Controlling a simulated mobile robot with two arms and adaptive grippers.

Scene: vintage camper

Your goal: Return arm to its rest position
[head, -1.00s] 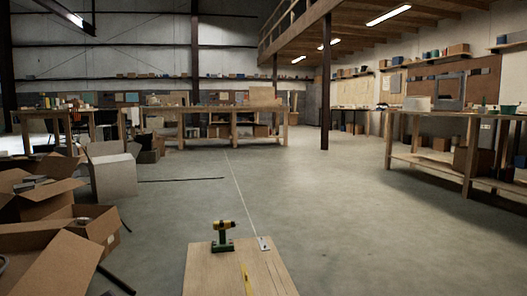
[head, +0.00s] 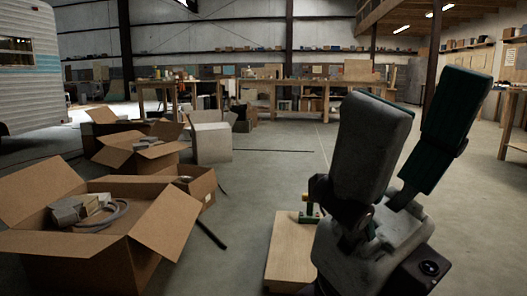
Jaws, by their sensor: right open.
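My right gripper (head: 425,92) stands large in the right half of the head view, its two thick grey and green fingers pointing up and spread apart. It is open, and I see nothing between the fingers. Its body covers much of a wooden tabletop (head: 287,252) in front of me. A green part of the drill (head: 309,217) shows on that top just left of the gripper; the rest of the drill is hidden behind it. My left gripper is not in view.
An open cardboard box (head: 85,262) with grey items stands at the left front. A white camper (head: 30,80) is at far left. Workbenches (head: 290,85) line the back.

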